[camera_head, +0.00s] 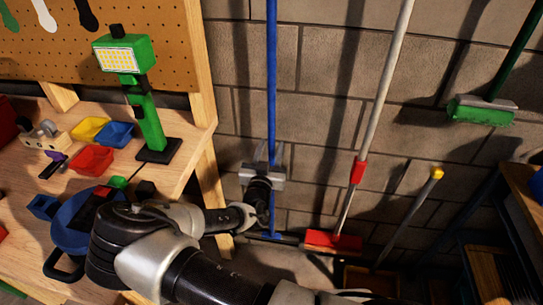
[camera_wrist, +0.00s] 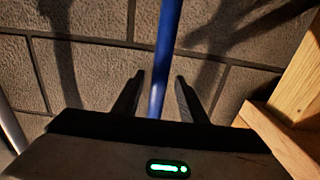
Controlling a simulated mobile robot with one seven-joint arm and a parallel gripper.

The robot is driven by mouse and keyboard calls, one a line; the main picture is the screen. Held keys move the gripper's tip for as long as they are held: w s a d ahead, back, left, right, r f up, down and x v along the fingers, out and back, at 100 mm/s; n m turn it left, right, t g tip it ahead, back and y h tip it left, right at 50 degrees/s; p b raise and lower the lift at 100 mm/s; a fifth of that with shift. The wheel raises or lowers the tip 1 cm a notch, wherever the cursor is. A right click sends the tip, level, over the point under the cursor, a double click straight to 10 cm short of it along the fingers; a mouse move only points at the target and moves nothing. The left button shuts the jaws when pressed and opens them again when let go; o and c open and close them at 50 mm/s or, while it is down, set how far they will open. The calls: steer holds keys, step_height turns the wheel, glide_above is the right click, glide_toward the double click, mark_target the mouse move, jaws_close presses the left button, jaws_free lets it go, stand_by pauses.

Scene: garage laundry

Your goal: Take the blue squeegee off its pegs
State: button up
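The blue squeegee (camera_head: 271,80) hangs upright in front of the block wall, its long blue pole running out of the top of the head view. Its lower end shows near the floor, partly behind my arm. My gripper (camera_head: 268,160) is at the lower half of the pole. In the wrist view the blue pole (camera_wrist: 168,40) passes between the two dark fingers of my gripper (camera_wrist: 159,80), with a gap on each side. The fingers are open around the pole. The pegs cannot be made out.
A workbench (camera_head: 185,125) with colored bins and a green work lamp (camera_head: 145,105) stands left. A red-headed broom (camera_head: 333,241) leans right of the squeegee. A green brush (camera_head: 483,112) hangs farther right. A yellow-tipped pole (camera_head: 410,215) and wooden shelving (camera_head: 520,185) are at right.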

mark_target(273, 138)
steer(key=w, duration=0.2)
steer(key=w+d, duration=0.1)
steer(key=w, duration=0.1)
steer(key=shift+w, duration=0.1)
jaws_close()
steer(key=shift+r, duration=0.1)
steer(key=r, duration=0.5)
steer(key=r+p, duration=0.1)
steer(key=r, duration=0.1)
steer(key=shift+s+r, duration=0.2)
steer(key=shift+s, duration=0.05)
steer(key=s+a, duration=0.2)
steer(key=s, duration=0.7)
steer(key=s+a, duration=0.1)
steer(key=s, duration=0.9)
steer(key=shift+a+f+p, duration=0.25)
steer(key=shift+a+p, duration=0.1)
steer(key=shift+a, duration=0.05)
steer(key=shift+s, duration=0.1)
